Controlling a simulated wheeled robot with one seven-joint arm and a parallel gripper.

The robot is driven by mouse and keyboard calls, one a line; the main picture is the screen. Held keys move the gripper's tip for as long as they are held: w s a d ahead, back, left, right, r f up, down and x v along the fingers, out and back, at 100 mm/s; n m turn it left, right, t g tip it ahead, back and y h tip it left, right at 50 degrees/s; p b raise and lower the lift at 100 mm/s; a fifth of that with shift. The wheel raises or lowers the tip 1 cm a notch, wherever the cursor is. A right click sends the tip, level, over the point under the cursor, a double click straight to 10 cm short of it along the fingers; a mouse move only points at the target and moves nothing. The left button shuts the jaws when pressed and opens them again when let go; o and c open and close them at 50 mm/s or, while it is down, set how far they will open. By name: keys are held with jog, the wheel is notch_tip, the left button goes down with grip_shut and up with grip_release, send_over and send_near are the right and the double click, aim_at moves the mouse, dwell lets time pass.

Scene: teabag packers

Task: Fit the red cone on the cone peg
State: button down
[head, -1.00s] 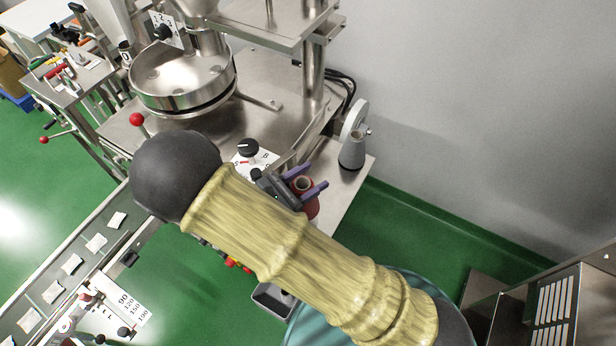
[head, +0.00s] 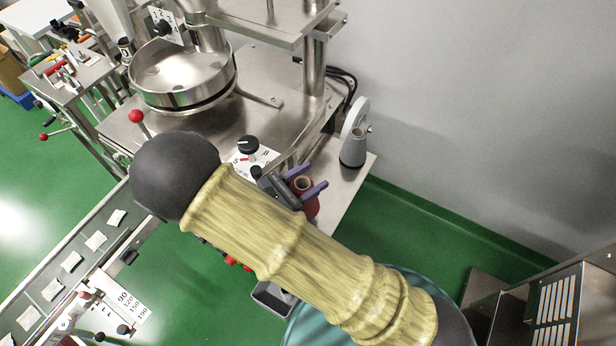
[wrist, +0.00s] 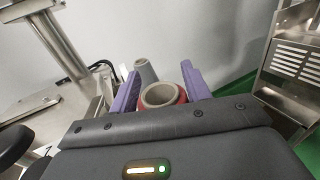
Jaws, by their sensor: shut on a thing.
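The red cone (head: 311,207) is between the purple fingers of my gripper (head: 308,187), beside the right part of the steel table. In the wrist view the cone (wrist: 182,98) shows its pale round open top and a little red side between the two fingers (wrist: 160,95). My gripper is shut on it. A grey cone (head: 352,152) stands upright near the table's right corner, beyond my gripper; it also shows in the wrist view (wrist: 146,70), behind the red cone. I cannot make out the cone peg as a separate thing. My arm covers part of the table's front.
A pale wheel (head: 356,116) stands beside the grey cone. A black knob (head: 248,145) and a red-balled lever (head: 136,116) rise from the table left of my gripper. A steel bowl (head: 180,100) is at the back. A vented steel cabinet (head: 560,300) is at the lower right.

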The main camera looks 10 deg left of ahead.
jog(key=shift+f+b, duration=1.85)
jog(key=shift+f, duration=1.1)
jog(key=c, duration=0.6)
grip_release()
jog(key=b+v, duration=0.5)
jog(key=v, duration=1.2)
jog(key=shift+a+r, duration=0.2)
jog(key=shift+s, duration=0.15)
